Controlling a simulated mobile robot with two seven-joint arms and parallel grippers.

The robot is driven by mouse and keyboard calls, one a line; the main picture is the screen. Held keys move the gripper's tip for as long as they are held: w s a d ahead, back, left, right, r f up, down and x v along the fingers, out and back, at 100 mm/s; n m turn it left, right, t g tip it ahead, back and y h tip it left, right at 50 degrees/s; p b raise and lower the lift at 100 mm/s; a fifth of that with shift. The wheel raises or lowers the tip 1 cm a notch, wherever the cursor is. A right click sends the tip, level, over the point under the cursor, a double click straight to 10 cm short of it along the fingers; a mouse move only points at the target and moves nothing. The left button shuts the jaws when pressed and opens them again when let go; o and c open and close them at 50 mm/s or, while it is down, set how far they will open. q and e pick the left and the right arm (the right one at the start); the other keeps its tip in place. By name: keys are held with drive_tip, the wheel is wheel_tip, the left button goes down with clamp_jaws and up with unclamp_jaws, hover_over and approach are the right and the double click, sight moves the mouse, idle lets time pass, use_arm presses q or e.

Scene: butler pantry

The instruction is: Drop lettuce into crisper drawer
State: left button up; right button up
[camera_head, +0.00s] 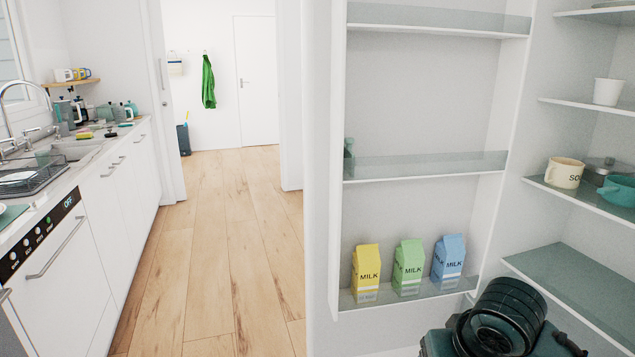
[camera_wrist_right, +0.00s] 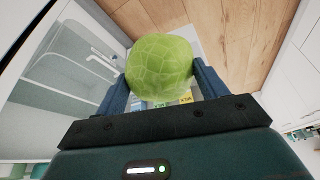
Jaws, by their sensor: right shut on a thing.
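A round green lettuce (camera_wrist_right: 160,66) fills the gap between the two blue fingers of my right gripper (camera_wrist_right: 160,82) in the right wrist view. The gripper is shut on it. In the head view only my dark right arm shows at the bottom right; the lettuce is out of that view. A pale, rounded bin-like shape (camera_wrist_right: 72,66) lies left of the lettuce in the wrist view; I cannot tell whether it is the crisper drawer. My left gripper is in neither view.
The fridge door stands open, with yellow (camera_head: 369,273), green (camera_head: 408,267) and blue (camera_head: 447,260) milk cartons on its lower shelf. Shelves at right hold a cream cup (camera_head: 564,173), a teal pot (camera_head: 617,190) and a white cup (camera_head: 608,91). The wooden floor (camera_head: 222,240) is clear.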

drive_tip(key=p+v, duration=0.4)
drive_tip(key=v, duration=0.1)
drive_tip(key=p+v, duration=0.2)
drive_tip(key=p, duration=0.1)
drive_tip(key=shift+w+r, duration=0.15)
drive_tip(key=shift+r, duration=0.25)
drive_tip(key=shift+s+r+p, duration=0.25)
drive_tip(key=shift+r+p, duration=0.25)
drive_tip(key=shift+p, duration=0.15)
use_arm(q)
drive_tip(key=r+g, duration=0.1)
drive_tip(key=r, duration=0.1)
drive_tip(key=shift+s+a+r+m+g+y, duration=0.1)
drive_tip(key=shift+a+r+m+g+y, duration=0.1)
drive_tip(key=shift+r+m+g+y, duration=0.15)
